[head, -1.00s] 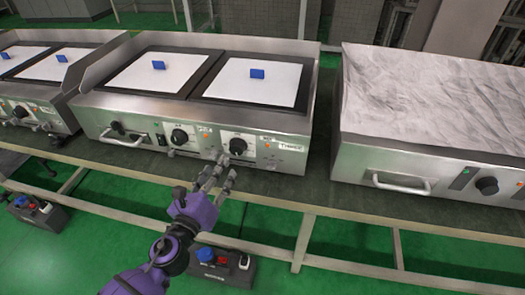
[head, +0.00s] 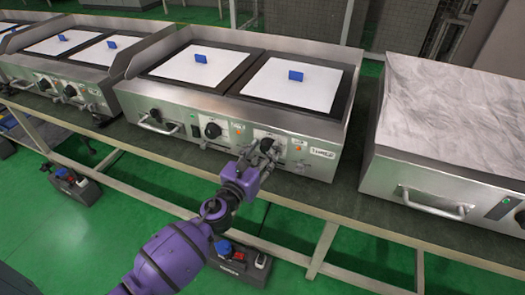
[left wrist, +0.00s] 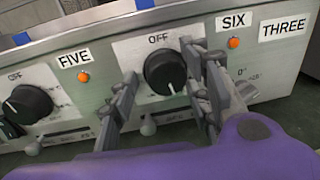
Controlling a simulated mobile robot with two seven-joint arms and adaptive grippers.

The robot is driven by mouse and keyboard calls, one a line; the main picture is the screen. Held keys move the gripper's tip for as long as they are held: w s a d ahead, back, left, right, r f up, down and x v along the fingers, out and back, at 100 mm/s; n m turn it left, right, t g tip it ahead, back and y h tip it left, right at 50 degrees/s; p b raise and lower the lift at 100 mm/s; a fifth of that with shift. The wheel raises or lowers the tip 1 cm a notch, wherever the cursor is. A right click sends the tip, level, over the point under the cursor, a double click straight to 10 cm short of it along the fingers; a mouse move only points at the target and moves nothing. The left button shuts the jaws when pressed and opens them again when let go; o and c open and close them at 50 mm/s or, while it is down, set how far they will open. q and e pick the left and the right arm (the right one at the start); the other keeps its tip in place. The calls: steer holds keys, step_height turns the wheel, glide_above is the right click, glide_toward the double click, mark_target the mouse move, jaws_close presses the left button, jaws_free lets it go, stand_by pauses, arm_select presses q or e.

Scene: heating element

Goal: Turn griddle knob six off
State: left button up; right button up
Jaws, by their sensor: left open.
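Griddle knob six is the black round knob (left wrist: 165,72) with OFF printed above it and the SIX label (left wrist: 234,21) at its right. It also shows in the head view (head: 266,145), partly covered by my gripper. A short white mark on its lower edge points down, away from OFF. My left gripper (head: 261,154) is open, with its fingers on either side of the knob in the left wrist view (left wrist: 160,65). I cannot tell whether the fingers touch it. My right gripper is not in view.
Knob five (left wrist: 30,103) is to the left, beside the FIVE label (left wrist: 74,58). Orange lights and small levers sit on the panel. A front handle (head: 158,127) is further left. Another griddle (head: 440,150) stands at the right, with a gap between.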

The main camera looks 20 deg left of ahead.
arm_select(q)
steer(key=c, duration=1.1)
steer(key=shift+o, duration=0.2)
